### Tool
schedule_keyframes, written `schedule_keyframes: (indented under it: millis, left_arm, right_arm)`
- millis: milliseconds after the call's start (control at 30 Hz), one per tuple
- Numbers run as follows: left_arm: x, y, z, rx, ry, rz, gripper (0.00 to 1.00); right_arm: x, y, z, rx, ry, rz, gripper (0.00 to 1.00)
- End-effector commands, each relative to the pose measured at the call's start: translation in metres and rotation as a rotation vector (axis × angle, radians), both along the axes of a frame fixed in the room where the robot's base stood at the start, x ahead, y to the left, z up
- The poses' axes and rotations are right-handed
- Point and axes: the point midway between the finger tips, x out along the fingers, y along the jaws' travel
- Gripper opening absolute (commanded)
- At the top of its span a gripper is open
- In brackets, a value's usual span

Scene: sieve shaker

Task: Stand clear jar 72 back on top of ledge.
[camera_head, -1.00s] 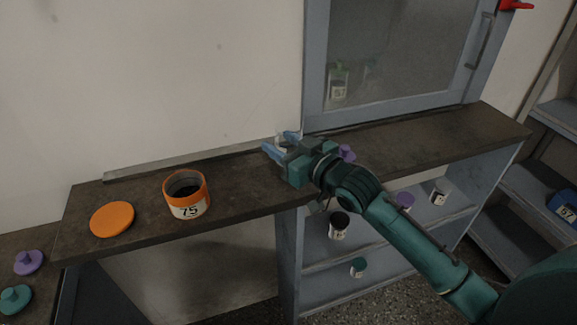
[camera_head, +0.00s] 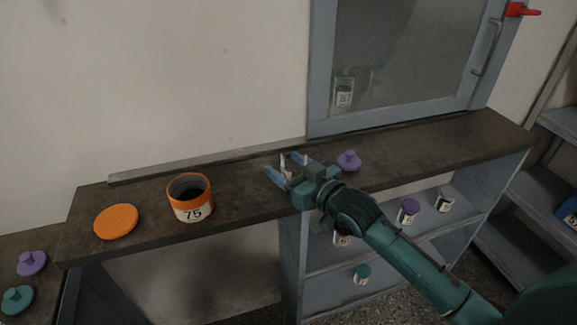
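My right gripper (camera_head: 285,168) is over the middle of the long dark ledge (camera_head: 430,150), its blue fingers apart. A small pale, clear-looking object (camera_head: 284,163), apparently the clear jar, stands between the fingers and seems gripped. It is mostly hidden, and I cannot read a number on it. I cannot tell whether its base touches the ledge. My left gripper is not in view.
On the ledge, an orange-rimmed jar labelled 75 (camera_head: 192,211) and an orange lid (camera_head: 116,221) are at left. A purple lid (camera_head: 348,161) is just right of my gripper. A grey glass-doored cabinet (camera_head: 400,112) stands behind. The ledge's right part is clear.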

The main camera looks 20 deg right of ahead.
Motion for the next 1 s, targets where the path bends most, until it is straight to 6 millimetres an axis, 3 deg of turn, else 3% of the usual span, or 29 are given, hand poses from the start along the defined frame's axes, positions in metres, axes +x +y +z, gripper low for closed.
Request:
schedule_keyframes:
  millis: [367,467,800,1000]
  left_arm:
    - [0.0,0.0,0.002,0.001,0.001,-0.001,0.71]
    - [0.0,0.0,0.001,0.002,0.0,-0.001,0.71]
    - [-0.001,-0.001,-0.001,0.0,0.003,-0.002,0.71]
    - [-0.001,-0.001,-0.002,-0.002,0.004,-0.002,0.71]
  right_arm:
    - [0.0,0.0,0.006,0.0,-0.001,0.0,0.65]
    - [-0.011,-0.006,0.003,0.0,0.002,-0.001,0.65]
    - [-0.075,-0.034,0.005,-0.002,0.004,0.0,0.65]
    - [-0.1,-0.046,0.008,-0.001,0.002,-0.001,0.65]
